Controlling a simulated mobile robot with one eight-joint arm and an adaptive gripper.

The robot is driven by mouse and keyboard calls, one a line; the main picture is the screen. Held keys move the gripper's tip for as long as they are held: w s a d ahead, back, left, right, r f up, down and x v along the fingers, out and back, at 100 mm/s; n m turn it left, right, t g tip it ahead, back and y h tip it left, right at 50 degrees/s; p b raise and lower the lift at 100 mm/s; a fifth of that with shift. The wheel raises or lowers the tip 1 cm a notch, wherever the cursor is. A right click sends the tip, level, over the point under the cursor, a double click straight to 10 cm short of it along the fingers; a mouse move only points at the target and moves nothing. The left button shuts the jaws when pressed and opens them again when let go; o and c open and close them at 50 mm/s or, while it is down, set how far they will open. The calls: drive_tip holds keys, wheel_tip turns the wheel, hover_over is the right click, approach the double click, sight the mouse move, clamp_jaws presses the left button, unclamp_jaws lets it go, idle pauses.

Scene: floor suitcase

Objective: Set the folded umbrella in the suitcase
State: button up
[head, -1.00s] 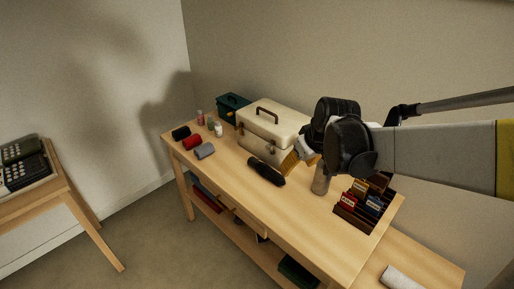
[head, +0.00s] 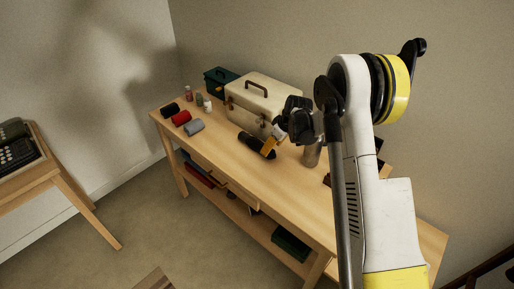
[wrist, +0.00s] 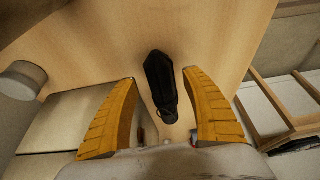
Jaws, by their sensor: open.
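The folded umbrella (head: 249,140) is a short black roll lying on the wooden table, in front of a closed cream case. My gripper (head: 269,147) is at the umbrella's near right end and hides part of it. In the wrist view the umbrella (wrist: 160,85) lies lengthwise between the two orange fingers of my gripper (wrist: 162,82). The fingers are apart, with a gap on each side. I cannot tell their height above the table. No open suitcase shows in these views.
The cream case (head: 262,93) stands close behind the umbrella. A grey-brown cylinder (head: 312,155) stands to the right. Black, red (head: 181,118) and grey (head: 194,127) rolls lie at the left end, with small bottles. A stand with a typewriter (head: 18,150) is at far left.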

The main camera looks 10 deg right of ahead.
sight(259, 142)
drive_tip(key=w+a, duration=0.1)
drive_tip(key=w, duration=0.1)
drive_tip(key=w+a+b, duration=0.1)
drive_tip(key=w+a, duration=0.1)
drive_tip(key=shift+w, duration=0.1)
drive_tip(key=b+x, duration=0.1)
drive_tip(key=x, duration=0.1)
drive_tip(key=b+x, duration=0.1)
drive_tip(key=x, duration=0.2)
drive_tip(key=shift+w+a, duration=0.2)
drive_tip(key=shift+w, duration=0.1)
drive_tip(key=c, duration=1.2)
drive_tip(key=shift+r, duration=0.1)
